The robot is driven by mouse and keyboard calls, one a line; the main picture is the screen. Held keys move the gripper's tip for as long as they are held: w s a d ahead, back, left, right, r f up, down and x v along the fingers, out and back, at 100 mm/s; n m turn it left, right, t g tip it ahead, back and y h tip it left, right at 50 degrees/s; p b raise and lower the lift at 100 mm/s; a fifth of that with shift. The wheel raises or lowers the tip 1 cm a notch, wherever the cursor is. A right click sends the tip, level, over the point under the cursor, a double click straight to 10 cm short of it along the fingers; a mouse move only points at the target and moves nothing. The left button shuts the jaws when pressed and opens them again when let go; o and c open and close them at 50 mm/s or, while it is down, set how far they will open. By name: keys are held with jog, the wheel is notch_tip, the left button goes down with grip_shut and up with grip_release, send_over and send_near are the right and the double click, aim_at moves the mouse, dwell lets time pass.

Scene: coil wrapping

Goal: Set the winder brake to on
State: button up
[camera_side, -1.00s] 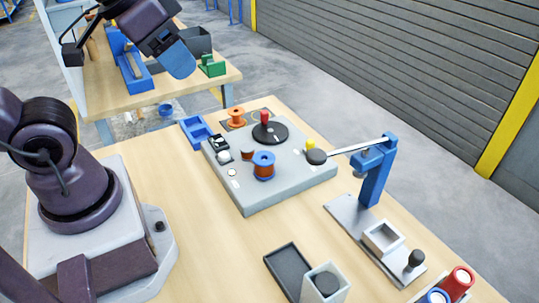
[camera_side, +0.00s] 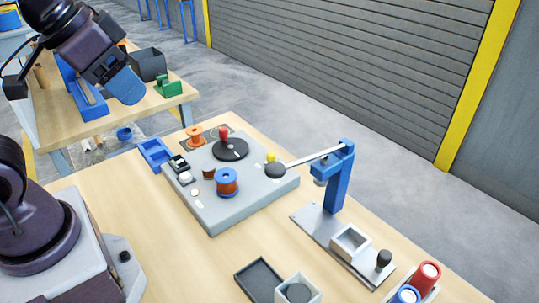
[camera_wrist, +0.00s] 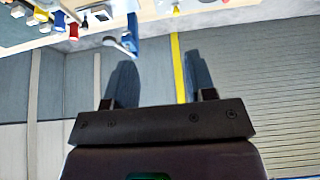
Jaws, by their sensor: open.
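The winder unit is a grey base plate (camera_side: 240,208) on the wooden table. It carries a black disc (camera_side: 232,152) with a red knob (camera_side: 223,132), a blue-flanged copper coil (camera_side: 227,182), a small black-and-white switch (camera_side: 178,164) and a white button (camera_side: 186,177). No brake label is readable, so I cannot tell which control is the brake or its setting. My gripper (camera_side: 122,86) is raised at the upper left, well away from the winder. In the wrist view my gripper (camera_wrist: 161,80) is open and empty, its two fingers apart.
A blue post (camera_side: 338,180) with a long arm reaches over the plate's right side, near a yellow knob (camera_side: 271,156). A blue tray (camera_side: 155,152) and orange spool (camera_side: 195,137) are at the back. Red and blue rolls stand front right.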

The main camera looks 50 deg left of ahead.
jog(key=n+g, duration=0.2)
jog(key=g, duration=0.4)
send_near(271, 154)
jog(key=shift+n, duration=0.3)
jog(key=f, duration=1)
jog(key=shift+s+f, duration=0.15)
jog(key=shift+s, duration=0.05)
grip_shut()
